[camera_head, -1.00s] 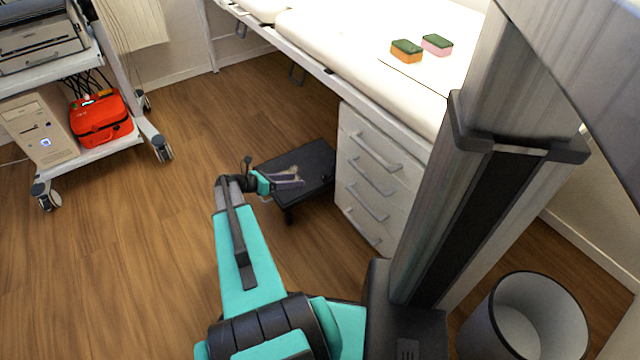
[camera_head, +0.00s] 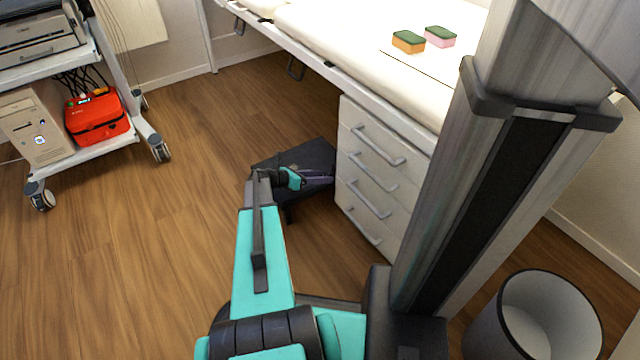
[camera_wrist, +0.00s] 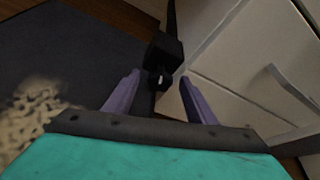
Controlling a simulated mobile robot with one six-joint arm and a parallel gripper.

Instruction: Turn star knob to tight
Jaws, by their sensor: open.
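My gripper (camera_head: 312,181) is over a low dark platform (camera_head: 268,162) beside the drawer cabinet. In the wrist view its two purple fingers (camera_wrist: 159,78) are apart, with nothing held between them. A black block-like fitting (camera_wrist: 166,52) with a small rounded dark part and a light spot stands just ahead of the fingertips, roughly centred between them. This may be the star knob, but its star shape and any tight marking cannot be made out. In the head view my gripper and wrist hide that spot.
The white drawer cabinet (camera_head: 372,180) stands close on the right, with protruding handles. A speckled beige thing (camera_wrist: 36,112) lies on the platform at left in the wrist view. The bed (camera_head: 335,40) overhangs behind. A bin (camera_head: 480,325) stands at lower right.

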